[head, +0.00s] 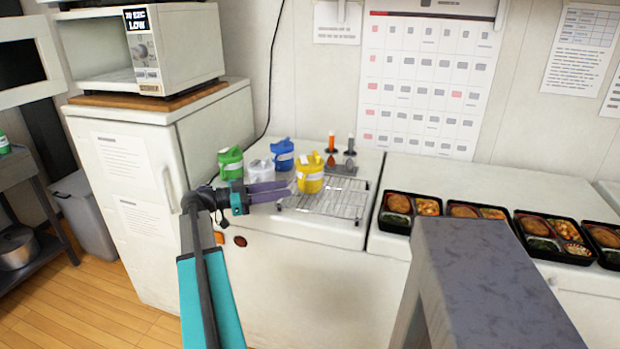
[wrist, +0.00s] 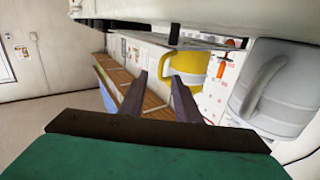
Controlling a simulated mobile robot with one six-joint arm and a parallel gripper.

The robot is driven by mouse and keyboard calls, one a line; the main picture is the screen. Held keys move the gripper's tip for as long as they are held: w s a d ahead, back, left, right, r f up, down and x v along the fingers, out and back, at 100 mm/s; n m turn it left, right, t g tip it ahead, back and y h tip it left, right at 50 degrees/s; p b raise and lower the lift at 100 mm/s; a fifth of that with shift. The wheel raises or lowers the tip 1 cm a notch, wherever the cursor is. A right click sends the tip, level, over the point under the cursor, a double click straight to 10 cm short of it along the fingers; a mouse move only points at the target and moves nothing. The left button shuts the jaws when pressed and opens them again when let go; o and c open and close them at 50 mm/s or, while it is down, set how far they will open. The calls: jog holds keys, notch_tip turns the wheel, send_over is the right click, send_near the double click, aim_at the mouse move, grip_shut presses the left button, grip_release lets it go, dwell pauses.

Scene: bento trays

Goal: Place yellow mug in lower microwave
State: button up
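The lower microwave (head: 190,48), labelled LOW, stands on a wooden board on the white fridge at upper left. Its door (head: 22,93) is swung open to the left.
A green mug (head: 230,163), a white mug (head: 260,171) and a blue mug (head: 283,155) stand close by on the left. The wire rack (head: 325,202) lies right of my gripper. Several bento trays (head: 396,213) line the right counter. A grey-topped block (head: 490,290) stands in front.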

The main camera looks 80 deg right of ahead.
aim_at(308, 178)
jog(key=shift+p+x, duration=0.75)
jog(key=shift+x, duration=1.85)
grip_shut()
jog(key=shift+r, duration=0.1)
